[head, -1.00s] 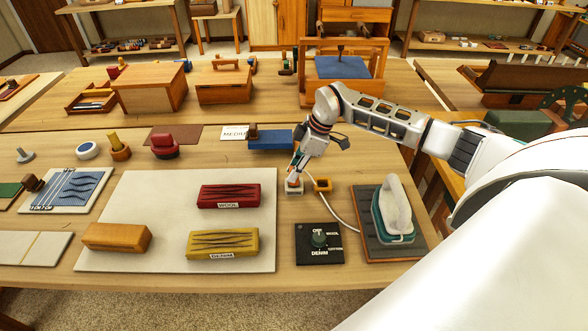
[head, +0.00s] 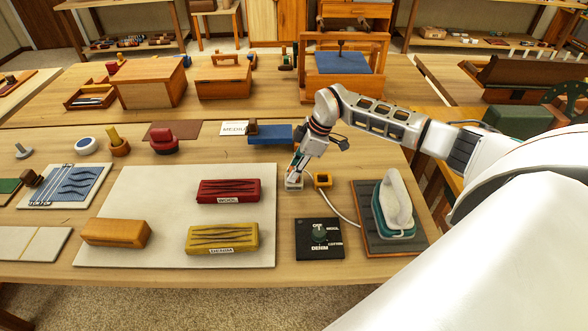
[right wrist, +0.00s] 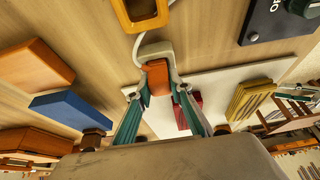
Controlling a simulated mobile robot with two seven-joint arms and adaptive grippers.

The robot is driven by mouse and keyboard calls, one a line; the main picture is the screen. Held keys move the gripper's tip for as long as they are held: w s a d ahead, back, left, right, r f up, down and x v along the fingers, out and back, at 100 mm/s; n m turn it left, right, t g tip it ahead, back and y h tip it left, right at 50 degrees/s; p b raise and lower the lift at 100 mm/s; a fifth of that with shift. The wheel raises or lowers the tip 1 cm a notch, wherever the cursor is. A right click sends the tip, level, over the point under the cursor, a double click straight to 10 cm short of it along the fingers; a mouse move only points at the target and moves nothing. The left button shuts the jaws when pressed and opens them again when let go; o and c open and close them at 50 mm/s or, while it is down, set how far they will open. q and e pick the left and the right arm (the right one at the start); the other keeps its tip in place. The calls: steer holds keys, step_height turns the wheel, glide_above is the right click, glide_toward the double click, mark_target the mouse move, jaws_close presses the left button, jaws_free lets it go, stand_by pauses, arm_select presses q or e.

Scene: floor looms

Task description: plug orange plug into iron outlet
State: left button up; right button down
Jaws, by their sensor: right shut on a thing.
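My right gripper (head: 295,176) is over a small pale outlet block (head: 293,186) on the table. In the right wrist view, its two fingers (right wrist: 157,92) are shut on the orange plug (right wrist: 157,76). The plug is lined up over the pale outlet (right wrist: 155,49), which shows around its far end. I cannot tell whether the plug is fully seated. The iron (head: 397,204), white and teal, stands on a dark wood-edged pad (head: 411,245) to the right. A white cord runs between the outlet and the iron's side. My left gripper is not in view.
A yellow square ring (head: 323,182) stands just right of the outlet. A black dial panel (head: 304,243) lies in front. Red (head: 228,190) and yellow (head: 222,238) blocks sit on the pale mat (head: 160,197) to the left. A blue block (head: 277,136) is behind.

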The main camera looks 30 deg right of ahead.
steer(key=c, duration=1.7)
jaws_free()
steer(key=shift+f, duration=0.1)
steer(key=shift+d+r, duration=0.1)
steer(key=shift+r, duration=0.2)
steer(key=v, duration=1.1)
steer(key=shift+s+r, duration=0.15)
steer(key=shift+r, duration=0.05)
